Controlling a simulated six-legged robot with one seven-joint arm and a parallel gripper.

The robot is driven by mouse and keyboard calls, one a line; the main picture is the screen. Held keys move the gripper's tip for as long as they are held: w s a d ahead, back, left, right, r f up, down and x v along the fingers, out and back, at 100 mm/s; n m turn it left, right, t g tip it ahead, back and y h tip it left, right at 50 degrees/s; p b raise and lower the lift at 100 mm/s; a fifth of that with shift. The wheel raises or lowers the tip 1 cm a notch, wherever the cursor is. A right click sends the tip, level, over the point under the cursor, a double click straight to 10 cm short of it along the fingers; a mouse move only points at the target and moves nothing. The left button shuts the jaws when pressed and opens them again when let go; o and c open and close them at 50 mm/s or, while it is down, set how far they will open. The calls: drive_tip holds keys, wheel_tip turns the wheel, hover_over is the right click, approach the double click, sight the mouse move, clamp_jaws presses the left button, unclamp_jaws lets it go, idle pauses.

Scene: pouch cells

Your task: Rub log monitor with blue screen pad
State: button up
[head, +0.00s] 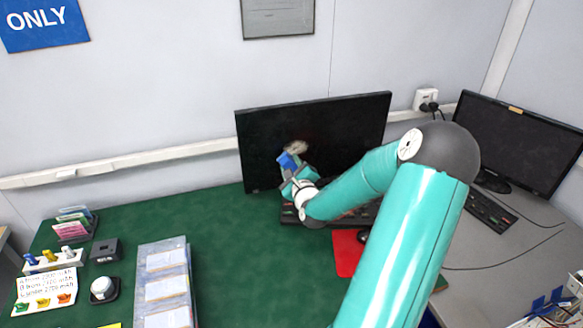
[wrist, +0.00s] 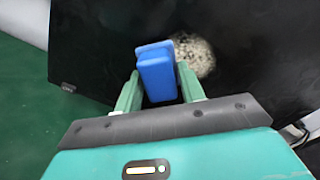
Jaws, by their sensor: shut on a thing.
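The log monitor (head: 350,125) is a wide black screen standing at the back of the green bench. A pale, speckled smudge (head: 297,147) marks its screen left of centre. My gripper (wrist: 160,88) is shut on the blue screen pad (wrist: 156,70), with one green finger on each side of it. In the head view the pad (head: 287,162) is in front of the screen, just below and left of the smudge. In the wrist view the smudge (wrist: 194,57) shows right beside the pad, partly hidden by it. I cannot tell whether the pad touches the screen.
A keyboard (head: 290,216) lies below the monitor, partly hidden by my arm. A red mat (head: 346,252) with a dark mouse lies nearby. A second monitor (head: 515,140) stands at right. Clear trays (head: 165,285) and small holders occupy the left; the green bench between is clear.

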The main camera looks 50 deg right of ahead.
sight(309, 149)
drive_tip(key=shift+w+d, duration=0.35)
drive_tip(key=shift+w, duration=0.3)
drive_tip(key=shift+d, duration=0.1)
drive_tip(key=shift+s+d, duration=0.6)
drive_tip(key=shift+d, duration=0.5)
drive_tip(key=shift+s+d, duration=0.6)
drive_tip(key=shift+d, duration=0.5)
drive_tip(key=shift+s+d, duration=0.6)
drive_tip(key=shift+d, duration=0.5)
drive_tip(key=shift+w+a, duration=0.65)
drive_tip(key=shift+a, duration=0.5)
drive_tip(key=shift+w+a, duration=0.65)
drive_tip(key=shift+a, duration=0.5)
drive_tip(key=shift+w+a, duration=0.65)
drive_tip(key=shift+a, duration=0.5)
drive_tip(key=shift+s+r, duration=0.1)
drive_tip(key=shift+r, duration=0.6)
drive_tip(key=shift+s+d, duration=0.65)
drive_tip(key=shift+d, duration=0.5)
drive_tip(key=shift+s+d, duration=0.6)
drive_tip(key=shift+d, duration=0.55)
drive_tip(key=shift+s+d, duration=0.65)
drive_tip(key=shift+d, duration=0.5)
drive_tip(key=shift+w, duration=0.1)
